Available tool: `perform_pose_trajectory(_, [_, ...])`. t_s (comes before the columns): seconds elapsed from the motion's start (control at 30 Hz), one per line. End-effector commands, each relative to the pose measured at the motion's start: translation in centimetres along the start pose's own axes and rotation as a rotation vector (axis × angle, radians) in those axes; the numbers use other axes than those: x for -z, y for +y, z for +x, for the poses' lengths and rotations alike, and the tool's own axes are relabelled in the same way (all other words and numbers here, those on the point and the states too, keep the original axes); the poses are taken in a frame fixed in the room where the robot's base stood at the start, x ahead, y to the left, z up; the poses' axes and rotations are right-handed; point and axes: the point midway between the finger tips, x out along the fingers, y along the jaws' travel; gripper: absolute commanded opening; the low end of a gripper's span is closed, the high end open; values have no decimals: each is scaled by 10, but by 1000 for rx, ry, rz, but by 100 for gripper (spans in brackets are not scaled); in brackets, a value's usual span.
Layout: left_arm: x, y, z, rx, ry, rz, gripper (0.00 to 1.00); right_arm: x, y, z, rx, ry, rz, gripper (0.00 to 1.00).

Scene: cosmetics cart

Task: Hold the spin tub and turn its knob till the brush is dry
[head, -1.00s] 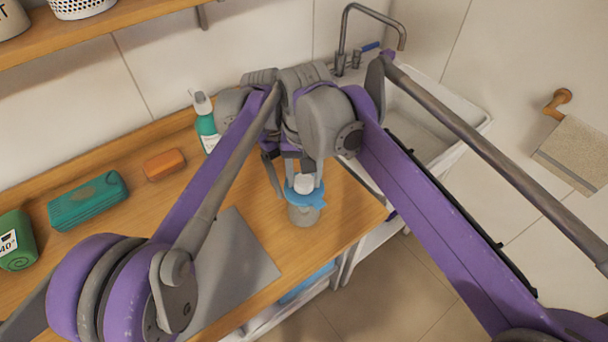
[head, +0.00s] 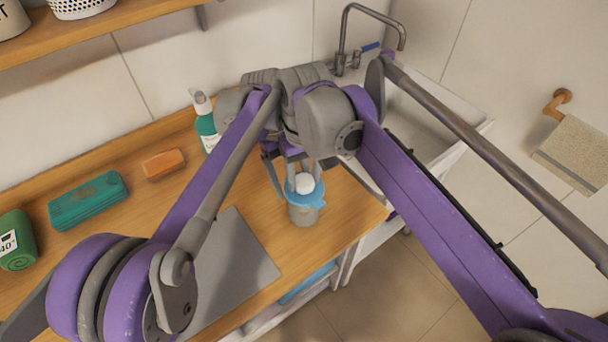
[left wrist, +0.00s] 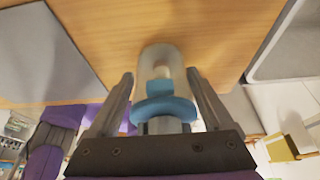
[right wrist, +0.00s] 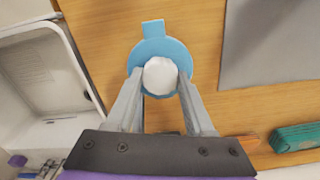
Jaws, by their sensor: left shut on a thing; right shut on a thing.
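The spin tub (head: 305,215) stands upright near the front edge of the wooden worktop. It has a clear cup (left wrist: 160,60), a blue lid (right wrist: 160,48) with a tab, and a round white knob (right wrist: 160,74). My left gripper (left wrist: 162,85) is shut on the cup, one finger on each side. My right gripper (right wrist: 160,80) comes from above and is shut on the knob, its fingers on either side. Through the cup wall a pale and blue shape shows; I cannot tell whether it is the brush, or whether it is wet.
A grey mat (head: 235,262) lies left of the tub. A teal pump bottle (head: 207,128), an orange bar (head: 163,164), a green case (head: 88,201) and a green roll (head: 16,240) stand along the back. The sink (head: 425,140) is at the right.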

Motion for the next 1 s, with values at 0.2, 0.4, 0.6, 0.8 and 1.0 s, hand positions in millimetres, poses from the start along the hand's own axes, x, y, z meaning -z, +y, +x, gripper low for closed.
perform_pose_trajectory(0.2, [0, 0, 0, 0, 1, 1, 7, 0, 0, 0, 1, 1, -139, 0])
perform_pose_trajectory(0.4, [0, 0, 0, 0, 1, 1, 7, 0, 0, 0, 0, 2, -220, 0])
perform_pose_trajectory(0.6, [0, 0, 0, 0, 1, 1, 7, 0, 0, 0, 0, 2, -254, 0])
perform_pose_trajectory(0.8, [1, 0, 0, 0, 1, 1, 7, 1, 0, 0, 0, 2, -259, 0])
perform_pose_trajectory(1.0, [1, 0, 0, 0, 1, 1, 7, 1, 0, 0, 0, 2, -258, 55])
